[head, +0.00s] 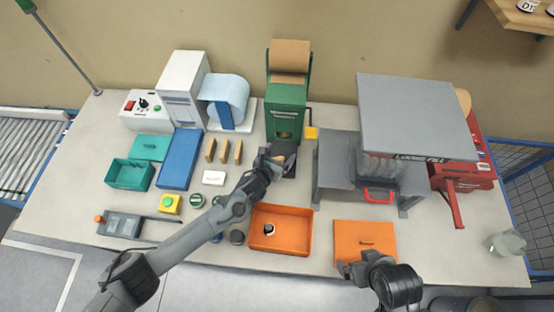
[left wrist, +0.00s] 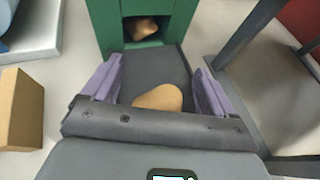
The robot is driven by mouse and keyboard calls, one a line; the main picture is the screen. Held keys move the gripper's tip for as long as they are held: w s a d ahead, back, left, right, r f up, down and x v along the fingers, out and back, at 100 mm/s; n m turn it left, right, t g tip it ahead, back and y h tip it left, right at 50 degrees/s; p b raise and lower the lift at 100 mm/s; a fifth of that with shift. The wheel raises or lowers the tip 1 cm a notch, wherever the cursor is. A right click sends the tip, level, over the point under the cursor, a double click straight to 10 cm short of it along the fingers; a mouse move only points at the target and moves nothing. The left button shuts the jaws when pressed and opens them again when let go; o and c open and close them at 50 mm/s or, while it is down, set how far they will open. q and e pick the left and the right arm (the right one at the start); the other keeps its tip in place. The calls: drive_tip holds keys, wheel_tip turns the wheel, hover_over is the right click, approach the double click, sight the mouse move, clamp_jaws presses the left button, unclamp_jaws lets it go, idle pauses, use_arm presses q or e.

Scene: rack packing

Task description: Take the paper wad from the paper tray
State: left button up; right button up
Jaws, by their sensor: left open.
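A tan paper wad (left wrist: 160,98) lies in the dark grey paper tray (left wrist: 150,63) in front of the green paper machine (head: 285,103). My left gripper (left wrist: 157,72) is open, with its purple-padded fingers on either side of the wad. The near part of the wad is hidden behind the gripper body. I cannot tell whether the fingers touch it. In the head view, my left gripper (head: 279,158) is over the tray and hides much of it. My right gripper (head: 353,268) is at the bottom, by the orange lid; its jaws are unclear.
Another tan piece (left wrist: 142,27) shows in the machine's opening. A grey stand (head: 332,155) is close to the right of the tray. Wooden blocks (head: 224,151) stand to the left. An orange bin (head: 296,238) lies in front, beside the orange lid (head: 350,235).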

use_arm(q)
drive_tip(key=shift+w+d+f, duration=0.15)
drive_tip(key=shift+w, duration=0.05)
drive_tip(key=c, duration=1)
drive_tip(key=shift+c, duration=0.2)
